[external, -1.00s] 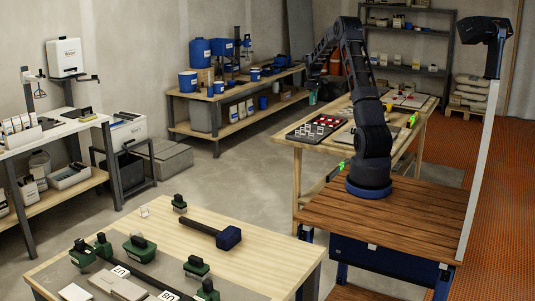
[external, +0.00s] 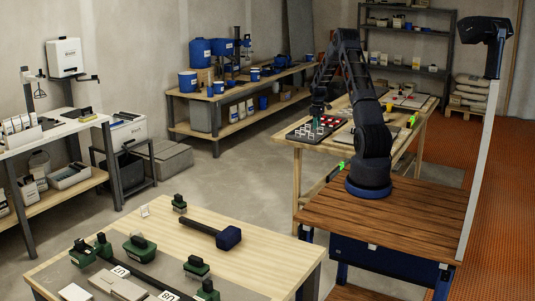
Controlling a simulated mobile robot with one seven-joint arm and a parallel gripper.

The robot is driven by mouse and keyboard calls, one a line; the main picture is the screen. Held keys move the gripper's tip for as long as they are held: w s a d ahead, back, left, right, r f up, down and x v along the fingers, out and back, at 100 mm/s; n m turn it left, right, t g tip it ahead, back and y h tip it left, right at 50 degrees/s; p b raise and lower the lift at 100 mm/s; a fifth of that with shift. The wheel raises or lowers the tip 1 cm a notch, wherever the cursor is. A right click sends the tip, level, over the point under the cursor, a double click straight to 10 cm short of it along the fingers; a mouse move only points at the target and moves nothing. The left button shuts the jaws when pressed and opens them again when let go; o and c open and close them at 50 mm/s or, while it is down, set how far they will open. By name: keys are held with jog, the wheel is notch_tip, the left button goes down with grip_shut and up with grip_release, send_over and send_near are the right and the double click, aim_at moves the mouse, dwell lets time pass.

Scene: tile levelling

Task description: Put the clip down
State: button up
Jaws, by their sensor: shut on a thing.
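My gripper (external: 318,119) is at the left end of the wooden workbench, low over a dark tray (external: 296,136). It is shut on a clip, which is too small and too far off to make out clearly. Several white clips (external: 318,133) stand in the near part of the tray, just below and around the fingertips. I cannot tell whether the held clip touches the tray.
Red and white pieces (external: 340,120) lie in the far part of the tray. Bright green and yellow items sit along the workbench's right edge. A separate front table (external: 160,225) holds a dark mallet (external: 212,232) and several green tools.

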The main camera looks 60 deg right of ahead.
aim_at(316, 137)
jog(key=shift+f, duration=2.5)
jog(key=shift+f, duration=0.15)
jog(key=o, duration=1)
jog(key=shift+c, duration=0.2)
